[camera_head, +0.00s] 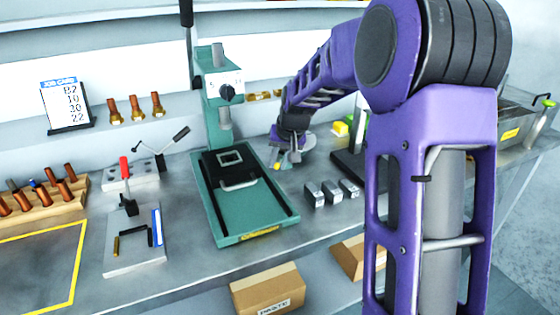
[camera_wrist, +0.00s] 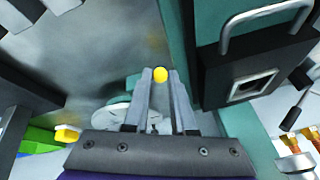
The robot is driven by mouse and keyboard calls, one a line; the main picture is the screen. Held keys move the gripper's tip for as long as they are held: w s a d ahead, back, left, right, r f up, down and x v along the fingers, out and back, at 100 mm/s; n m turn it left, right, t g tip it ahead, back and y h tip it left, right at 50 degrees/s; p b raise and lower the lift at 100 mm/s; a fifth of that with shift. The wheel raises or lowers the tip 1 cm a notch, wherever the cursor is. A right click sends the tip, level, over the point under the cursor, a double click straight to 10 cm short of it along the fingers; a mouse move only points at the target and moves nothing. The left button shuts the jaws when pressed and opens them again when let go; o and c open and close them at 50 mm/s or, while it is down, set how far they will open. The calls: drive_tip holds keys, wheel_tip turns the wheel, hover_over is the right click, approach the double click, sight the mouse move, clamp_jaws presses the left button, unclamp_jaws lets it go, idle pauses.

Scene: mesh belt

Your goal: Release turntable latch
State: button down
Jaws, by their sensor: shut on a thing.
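The turntable is a pale round disc (camera_head: 308,143) on the bench, right of the green press and partly hidden by my arm. It also shows in the wrist view (camera_wrist: 112,113), largely behind my fingers. A small yellow knob (camera_wrist: 160,74), which looks like the latch's handle, sits between my fingertips. My gripper (camera_wrist: 160,78) is shut on this yellow knob. In the head view my gripper (camera_head: 285,163) is low beside the press. The rest of the latch is hidden.
The green press (camera_head: 225,222) with its black handled fixture (camera_head: 240,184) stands close beside my gripper. Several small metal blocks (camera_head: 331,192) lie in front. A black stand (camera_head: 350,166) and a yellow-and-green thing (camera_wrist: 45,140) are on the other side.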

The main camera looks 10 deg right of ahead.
drive_tip(key=shift+w+a+m+h, duration=0.25)
drive_tip(key=shift+a+m+h, duration=0.05)
drive_tip(key=shift+m, duration=0.3)
drive_tip(key=c, duration=0.7)
unclamp_jaws()
drive_tip(key=shift+c, duration=0.2)
drive_tip(key=p+v, duration=0.2)
drive_tip(key=v, duration=1.5)
drive_tip(key=shift+s+r+p, duration=0.15)
drive_tip(key=shift+s+p, duration=0.05)
drive_tip(key=shift+p, duration=0.15)
